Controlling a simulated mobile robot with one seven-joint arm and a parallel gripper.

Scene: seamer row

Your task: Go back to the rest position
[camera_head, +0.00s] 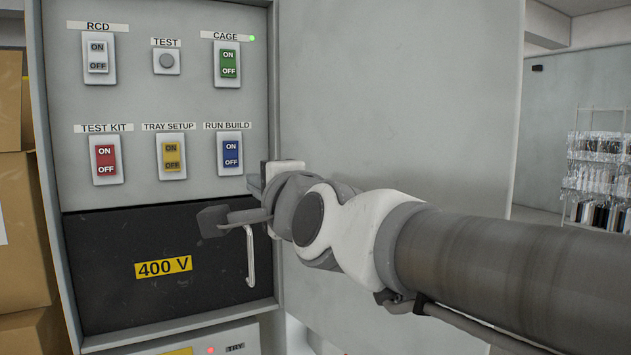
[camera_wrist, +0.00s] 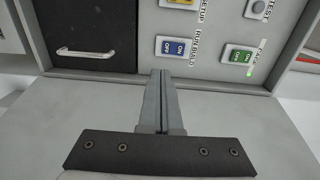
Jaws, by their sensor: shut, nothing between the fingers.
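My gripper (camera_wrist: 162,75) is shut and empty, its two grey fingers pressed together. In the wrist view its tips point at the switch panel, just beside the blue RUN BUILD switch (camera_wrist: 173,48). I cannot tell whether they touch the panel. In the head view my gripper (camera_head: 256,184) is partly hidden by my wrist, just right of and below the same blue switch (camera_head: 230,153). The green CAGE switch (camera_head: 228,64) is above it, with a lit green lamp (camera_head: 252,38). The yellow TRAY SETUP switch (camera_head: 171,156) and red TEST KIT switch (camera_head: 106,159) are to the left.
The RCD switch (camera_head: 98,58) and round TEST button (camera_head: 166,61) are at the panel's top. Below is a black 400 V cover (camera_head: 105,290) with a metal handle (camera_head: 251,262). A grey cabinet door (camera_head: 400,90) stands behind my arm. Cardboard boxes (camera_head: 22,240) are stacked left.

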